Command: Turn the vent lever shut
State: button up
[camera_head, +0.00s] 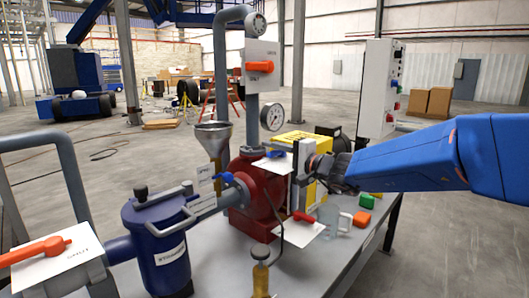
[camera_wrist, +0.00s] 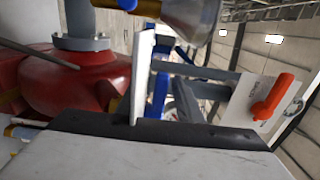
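Several levers show, and their labels are too small to read, so I cannot tell which is the vent lever. An orange lever (camera_head: 260,66) sits on a white plate high on the grey pipe; it appears at right in the wrist view (camera_wrist: 270,96). A blue lever (camera_head: 277,155) lies on a white plate above the red pump (camera_head: 254,190). A red lever (camera_head: 302,216) sits low on another plate. Another orange lever (camera_head: 35,250) is at far left. My gripper (camera_head: 318,166) is right of the pump, beside an upright white plate (camera_head: 303,160). Its fingertips are unclear.
A funnel (camera_head: 214,137), dial gauge (camera_head: 272,117) and blue strainer (camera_head: 160,240) crowd the bench. A clear mug (camera_head: 332,218) and green block (camera_head: 367,201) are at right. A control box (camera_head: 379,90) stands behind.

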jog(key=shift+x, duration=1.35)
grip_shut()
